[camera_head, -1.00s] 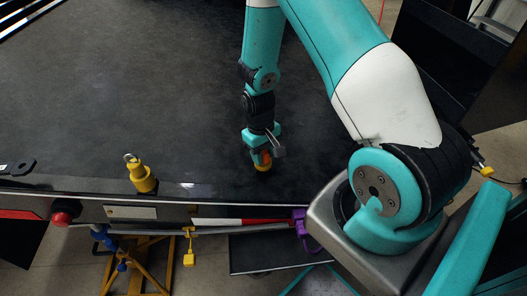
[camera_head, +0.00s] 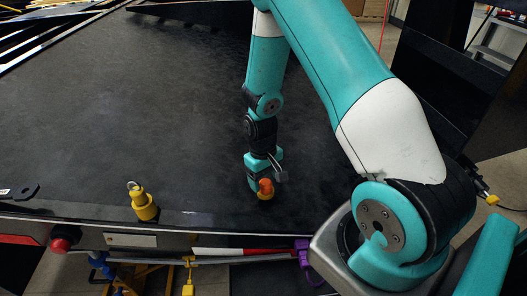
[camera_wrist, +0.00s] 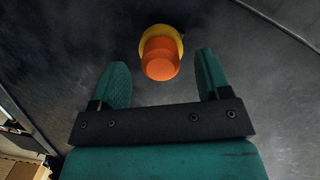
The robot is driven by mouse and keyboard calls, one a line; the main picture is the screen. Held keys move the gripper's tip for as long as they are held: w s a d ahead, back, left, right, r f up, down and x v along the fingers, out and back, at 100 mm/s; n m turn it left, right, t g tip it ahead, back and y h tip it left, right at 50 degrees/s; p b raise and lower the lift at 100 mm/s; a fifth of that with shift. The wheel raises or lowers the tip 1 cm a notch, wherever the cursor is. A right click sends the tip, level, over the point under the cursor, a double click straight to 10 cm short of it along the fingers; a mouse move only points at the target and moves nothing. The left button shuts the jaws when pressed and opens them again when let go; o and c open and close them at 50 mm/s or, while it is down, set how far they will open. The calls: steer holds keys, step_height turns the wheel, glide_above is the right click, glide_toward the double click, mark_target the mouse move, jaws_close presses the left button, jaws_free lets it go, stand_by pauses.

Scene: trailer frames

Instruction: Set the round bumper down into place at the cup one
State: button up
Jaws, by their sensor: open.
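The round bumper is an orange, blunt cylinder (camera_head: 265,184) on the dark deck, near its front edge. It stands in a yellow cup (camera_head: 266,195), which shows as a yellow ring (camera_wrist: 156,32) behind the bumper (camera_wrist: 161,64) in the wrist view. My gripper (camera_head: 268,173) is just above and behind the bumper in the head view. In the wrist view its two teal fingers are spread wide and empty, with clear gaps on both sides of the bumper. The seat between bumper and cup is mostly hidden.
A yellow fitting with a metal ring (camera_head: 143,202) stands on the deck to the left. A red knob (camera_head: 64,240) and a purple clamp (camera_head: 304,250) are along the front edge. A dark flat bracket (camera_head: 20,192) lies at far left. The deck's middle is clear.

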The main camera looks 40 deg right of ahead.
step_height(320, 180, up, 16)
steer(key=w+p, duration=0.1)
steer(key=w, duration=0.1)
steer(key=shift+f+p, duration=0.25)
steer(key=shift+p, duration=0.05)
steer(key=s+a+r+n+t+y+p, duration=0.1)
steer(key=s+a+r+n+p, duration=0.15)
steer(key=a+r, duration=0.5)
steer(key=s+a+r+n+t+y+p, duration=0.1)
steer(key=s+a+r+n+p, duration=0.2)
steer(key=a+r, duration=0.45)
steer(key=s+a+r+n+y+p, duration=0.1)
steer(key=s+a+r, duration=0.2)
steer(key=s, duration=0.3)
steer(key=s+a+r+n+y+p, duration=0.1)
steer(key=s+a+r+p, duration=0.1)
steer(key=s+r, duration=0.4)
steer(key=shift+s+a+r+g, duration=0.3)
steer(key=shift+s+a, duration=0.1)
steer(key=shift+c, duration=0.3)
